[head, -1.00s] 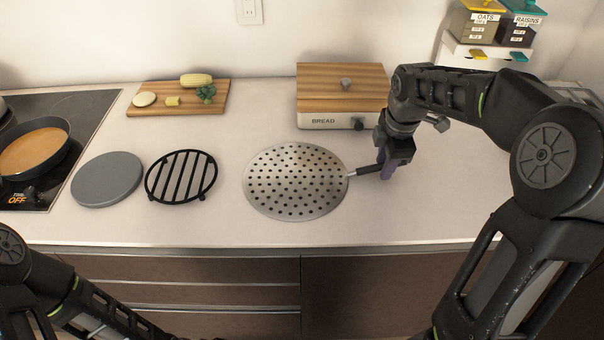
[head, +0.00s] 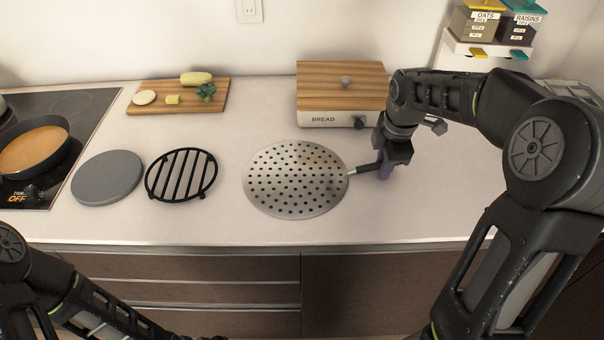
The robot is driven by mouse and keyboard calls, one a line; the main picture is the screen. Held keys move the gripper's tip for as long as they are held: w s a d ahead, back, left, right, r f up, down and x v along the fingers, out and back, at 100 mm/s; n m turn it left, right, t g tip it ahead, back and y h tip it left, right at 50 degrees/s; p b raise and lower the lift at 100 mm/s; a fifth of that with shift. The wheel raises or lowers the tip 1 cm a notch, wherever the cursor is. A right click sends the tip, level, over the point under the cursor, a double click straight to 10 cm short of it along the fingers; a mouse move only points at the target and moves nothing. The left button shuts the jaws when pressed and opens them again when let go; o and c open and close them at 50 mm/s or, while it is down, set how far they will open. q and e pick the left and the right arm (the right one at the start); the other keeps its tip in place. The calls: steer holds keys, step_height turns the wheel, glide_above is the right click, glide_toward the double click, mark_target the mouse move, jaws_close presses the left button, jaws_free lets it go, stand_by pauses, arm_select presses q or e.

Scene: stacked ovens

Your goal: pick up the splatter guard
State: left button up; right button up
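The splatter guard (head: 296,180) is a round, flat, perforated metal disc lying on the pale counter. Its dark handle (head: 365,168) points right, toward the bread box side. My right gripper (head: 384,170) points down at the end of that handle, with its purple finger at the handle's tip. The fingers overlap each other in this view, so whether they are closed on the handle cannot be made out. My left arm shows at the lower left, but its gripper is out of frame.
A bread box (head: 340,100) stands just behind my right gripper. Left of the guard are a black round trivet (head: 181,175) and a grey round slab (head: 107,178). A pan (head: 35,148) sits on the stove at far left. A cutting board (head: 160,107) with food lies at the back.

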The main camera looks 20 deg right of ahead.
jaws_close()
step_height(320, 180, up, 10)
steer(key=shift+r, duration=0.1)
stand_by(0.6)
stand_by(0.5)
